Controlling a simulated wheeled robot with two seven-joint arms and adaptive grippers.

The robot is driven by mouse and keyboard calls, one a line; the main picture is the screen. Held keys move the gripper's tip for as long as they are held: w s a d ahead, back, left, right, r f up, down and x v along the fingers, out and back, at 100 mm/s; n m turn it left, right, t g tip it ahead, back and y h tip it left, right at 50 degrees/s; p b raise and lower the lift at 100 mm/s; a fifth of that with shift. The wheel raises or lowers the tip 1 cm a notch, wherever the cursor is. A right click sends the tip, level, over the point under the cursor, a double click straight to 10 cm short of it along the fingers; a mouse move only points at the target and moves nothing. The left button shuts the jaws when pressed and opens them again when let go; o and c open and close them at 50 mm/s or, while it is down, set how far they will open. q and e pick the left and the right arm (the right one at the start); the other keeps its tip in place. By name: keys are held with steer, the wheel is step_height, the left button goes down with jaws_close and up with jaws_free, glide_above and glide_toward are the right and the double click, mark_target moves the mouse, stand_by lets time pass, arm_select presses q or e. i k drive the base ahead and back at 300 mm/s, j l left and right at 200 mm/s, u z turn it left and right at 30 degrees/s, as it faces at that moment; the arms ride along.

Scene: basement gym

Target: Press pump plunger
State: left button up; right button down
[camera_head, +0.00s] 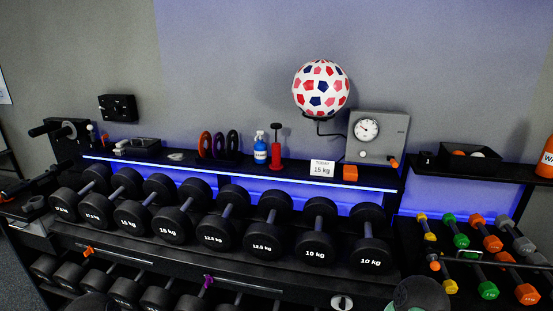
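A small red pump (276,155) stands upright on the narrow black shelf above the dumbbells. Its black plunger handle (276,127) sits at the top, raised a little above the red body. A blue bottle (260,148) with a pale top stands just left of it. A white ball with red and blue patches (321,88) rests on a dark holder to the upper right of the pump. A grey box with a round dial gauge (367,130) stands further right. Neither of my grippers can be made out in this view.
Two rows of black dumbbells (220,228) lie in front of and below the shelf (240,172). A "15 kg" card (321,168) and an orange block (350,173) stand right of the pump. Coloured small dumbbells (487,240) lie at the right. Space above the pump is clear.

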mark_target(275, 126)
steer(key=i+j+u, duration=0.5)
steer(key=i, duration=0.2)
steer(key=i+j+u, duration=0.1)
steer(key=i+u, duration=0.2)
